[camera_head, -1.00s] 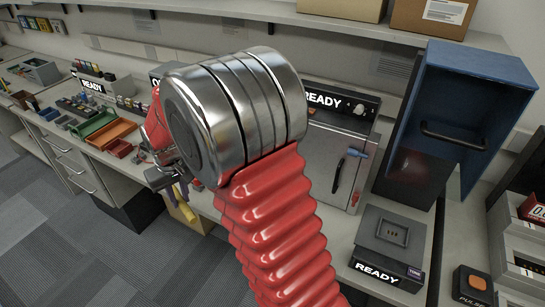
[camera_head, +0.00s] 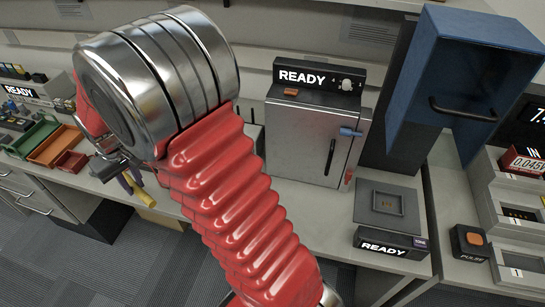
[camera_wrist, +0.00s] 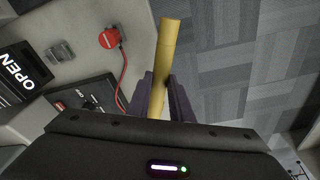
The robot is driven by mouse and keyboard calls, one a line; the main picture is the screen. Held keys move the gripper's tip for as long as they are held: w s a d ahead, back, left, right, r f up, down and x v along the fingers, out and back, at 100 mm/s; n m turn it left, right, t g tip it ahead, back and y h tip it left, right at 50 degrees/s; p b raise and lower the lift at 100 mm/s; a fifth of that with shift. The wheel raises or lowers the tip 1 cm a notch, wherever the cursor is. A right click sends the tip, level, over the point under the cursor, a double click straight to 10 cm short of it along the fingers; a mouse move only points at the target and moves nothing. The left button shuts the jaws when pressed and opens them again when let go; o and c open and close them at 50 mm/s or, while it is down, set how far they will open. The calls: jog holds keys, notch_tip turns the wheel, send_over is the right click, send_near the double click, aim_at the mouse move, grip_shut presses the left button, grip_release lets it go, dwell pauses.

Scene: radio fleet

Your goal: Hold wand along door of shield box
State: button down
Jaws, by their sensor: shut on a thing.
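My gripper (camera_wrist: 160,84) is shut on a yellow wand (camera_wrist: 169,50), with a dark purple finger on each side. The wand sticks out beyond the fingertips, over the floor beside the bench edge. In the head view, my gripper (camera_head: 128,182) and the wand (camera_head: 138,194) show low at the left, near the bench front and partly behind my red arm. The shield box (camera_head: 302,142), as I take it, is a silver metal box under a READY sign. Its front door (camera_head: 333,155) looks shut and has a dark handle and a blue latch. The wand is well left of it, not touching.
A grey READY unit (camera_head: 388,212) stands right of the box. Coloured trays (camera_head: 55,145) sit at left.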

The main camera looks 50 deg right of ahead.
jog(key=shift+n, duration=0.3)
jog(key=s+d+r, duration=0.1)
jog(key=d, duration=0.2)
jog(key=s+d+r, duration=0.1)
jog(key=s+d, duration=0.1)
jog(key=d, duration=0.1)
jog(key=s+d+r, duration=0.2)
jog(key=d, duration=0.1)
jog(key=s+d+r+n, duration=0.1)
jog(key=s+d+r, duration=0.3)
jog(key=s+d, duration=0.55)
jog(key=s+d+r+n, duration=0.1)
jog(key=s+d+r, duration=0.1)
jog(key=s, duration=0.8)
jog(key=s+d+r+n, duration=0.2)
jog(key=s+d+r, duration=0.1)
jog(key=s, duration=0.7)
jog(key=shift+s+r+y, duration=0.3)
jog(key=shift+s+y, duration=0.1)
jog(key=shift+d, duration=0.1)
jog(key=w+d, duration=0.3)
jog(key=d, duration=0.5)
jog(key=shift+w, duration=0.3)
